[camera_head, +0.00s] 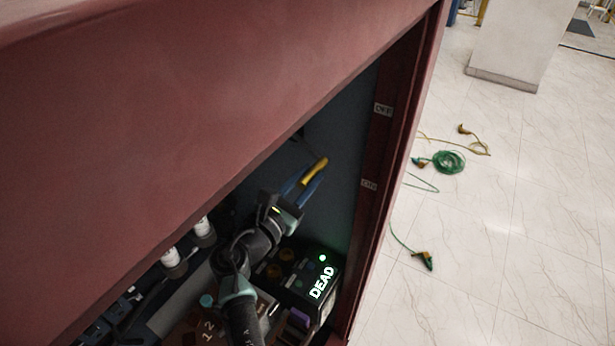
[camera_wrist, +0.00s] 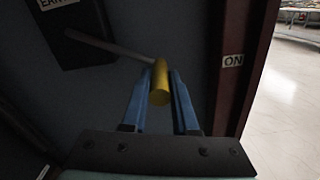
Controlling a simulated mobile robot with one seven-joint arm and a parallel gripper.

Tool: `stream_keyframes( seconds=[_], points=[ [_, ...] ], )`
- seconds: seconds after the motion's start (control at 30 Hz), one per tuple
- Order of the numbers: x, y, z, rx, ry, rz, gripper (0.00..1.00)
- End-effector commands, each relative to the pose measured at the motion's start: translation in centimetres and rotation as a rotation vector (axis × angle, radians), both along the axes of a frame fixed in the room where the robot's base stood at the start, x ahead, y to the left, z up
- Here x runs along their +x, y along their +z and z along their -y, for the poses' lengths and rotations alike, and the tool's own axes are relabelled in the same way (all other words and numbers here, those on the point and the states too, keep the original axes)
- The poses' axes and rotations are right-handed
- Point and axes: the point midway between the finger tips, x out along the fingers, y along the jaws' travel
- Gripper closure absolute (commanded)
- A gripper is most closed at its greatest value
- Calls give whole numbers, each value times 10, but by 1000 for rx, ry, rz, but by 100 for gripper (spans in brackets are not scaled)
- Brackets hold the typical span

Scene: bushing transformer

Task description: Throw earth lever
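The earth lever is a grey rod (camera_wrist: 108,46) ending in a yellow handle (camera_wrist: 160,84). The rod comes from a dark plate (camera_wrist: 88,50) on the cabinet's inner wall, under a partly cut-off label (camera_wrist: 55,3) that seems to read EARTH. My gripper (camera_wrist: 161,92) has its two blue fingers on either side of the yellow handle, seemingly touching it on both sides. In the head view my gripper (camera_head: 306,183) reaches inside the red cabinet, with the yellow handle (camera_head: 316,170) between its fingers. Most of the rod is hidden there.
An ON label (camera_wrist: 233,61) is on the door frame at right. Below my arm, a black box (camera_head: 310,285) shows a lit green DEAD. White-topped cylinders (camera_head: 203,230) stand to its left. The red cabinet edge (camera_head: 425,60) bounds the opening. Green cables (camera_head: 450,161) lie on the floor outside.

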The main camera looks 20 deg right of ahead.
Motion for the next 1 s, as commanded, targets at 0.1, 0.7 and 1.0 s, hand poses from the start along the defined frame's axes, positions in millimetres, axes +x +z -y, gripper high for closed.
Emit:
stream_keyframes(
  seconds=[0.1,0.7,1.0],
  points=[
    [0,0,0,0,0,0,100],
    [0,0,0,-1,0,-1,100],
    [0,0,0,-1,1,-1,100]
  ],
)
